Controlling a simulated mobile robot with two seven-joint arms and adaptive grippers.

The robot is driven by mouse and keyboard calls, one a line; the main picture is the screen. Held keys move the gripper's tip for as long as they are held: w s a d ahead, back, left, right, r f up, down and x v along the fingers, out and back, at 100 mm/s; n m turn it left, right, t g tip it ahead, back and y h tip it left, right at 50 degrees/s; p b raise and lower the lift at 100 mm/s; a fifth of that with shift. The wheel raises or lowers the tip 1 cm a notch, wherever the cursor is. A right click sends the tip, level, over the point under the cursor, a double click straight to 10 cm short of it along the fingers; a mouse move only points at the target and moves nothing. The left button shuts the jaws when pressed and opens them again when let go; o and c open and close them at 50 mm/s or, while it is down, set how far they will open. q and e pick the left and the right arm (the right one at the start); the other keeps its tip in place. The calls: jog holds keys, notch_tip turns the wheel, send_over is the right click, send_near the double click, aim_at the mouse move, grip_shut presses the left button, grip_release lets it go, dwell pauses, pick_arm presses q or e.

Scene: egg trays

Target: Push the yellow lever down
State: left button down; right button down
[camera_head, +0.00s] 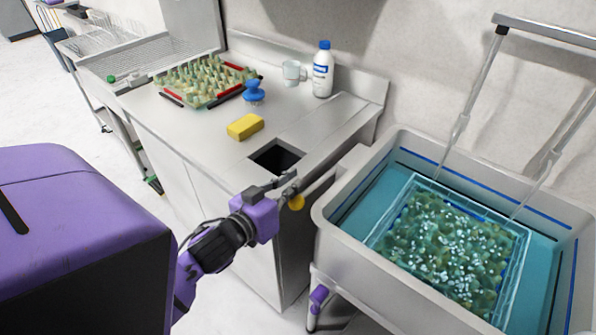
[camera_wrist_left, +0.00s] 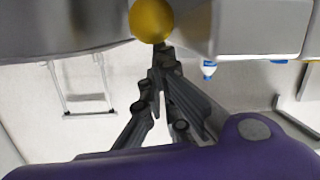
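The yellow lever shows as a round yellow knob (camera_head: 296,202) beside the front of the counter, close to the wash basin. It shows large at the top of the left wrist view (camera_wrist_left: 152,19). My left gripper (camera_head: 289,181) is right by the knob, with its fingertips just above it in the head view. In the left wrist view its fingers (camera_wrist_left: 161,57) come together at the tips, with nothing seen between them. The tips appear close to the knob; I cannot tell whether they touch it. My right gripper is not in view.
The basin (camera_head: 336,222) with a crate in bubbling water stands right of the lever. The counter (camera_head: 205,128) has a square opening (camera_head: 277,157), a yellow sponge (camera_head: 245,127), a blue brush (camera_head: 254,92), a mug (camera_head: 292,73), a white bottle (camera_head: 323,70) and a filled tray (camera_head: 247,91).

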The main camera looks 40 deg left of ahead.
aim_at(290, 202)
pick_arm(q)
jog(key=f, duration=0.1)
jog(key=s+f, duration=0.1)
jog(key=f, duration=0.2)
jog(key=shift+s+f+b, duration=0.3)
jog(key=shift+b, duration=0.05)
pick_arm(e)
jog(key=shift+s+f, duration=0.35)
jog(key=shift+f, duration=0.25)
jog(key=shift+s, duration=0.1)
pick_arm(q)
jog(key=shift+s, duration=0.4)
jog(key=s+r, duration=0.3)
jog(key=s, duration=0.7)
jog(key=shift+s+a+r, duration=0.15)
jog(key=shift+s+r, duration=0.1)
jog(key=shift+r, duration=0.15)
